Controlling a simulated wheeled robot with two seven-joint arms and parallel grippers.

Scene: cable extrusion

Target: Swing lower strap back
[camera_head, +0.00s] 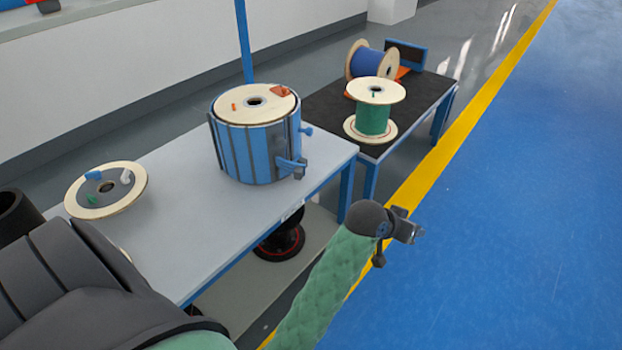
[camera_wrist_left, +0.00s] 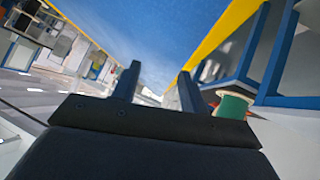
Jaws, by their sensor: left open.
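A blue cylindrical drum (camera_head: 256,150) with dark vertical bands stands upright on the grey table, with a pale wooden reel flange (camera_head: 235,108) on top. A blue strap end or latch (camera_head: 292,166) sticks out low on its right side, and a smaller blue knob (camera_head: 306,130) sits higher. Whether the lower strap is open or closed is too small to tell. My left gripper (camera_head: 415,232) is at the end of the green-sleeved arm, to the right of and apart from the drum. In the left wrist view its two fingers (camera_wrist_left: 158,75) are spread with nothing between them. My right gripper is not in view.
The grey table (camera_head: 180,245) also holds a flat reel disc (camera_head: 88,206) with small clips. A black-topped table (camera_head: 325,107) behind carries a green spool (camera_head: 373,121) and a blue spool (camera_head: 366,64). The blue floor (camera_head: 530,220) at right is clear beyond the yellow line.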

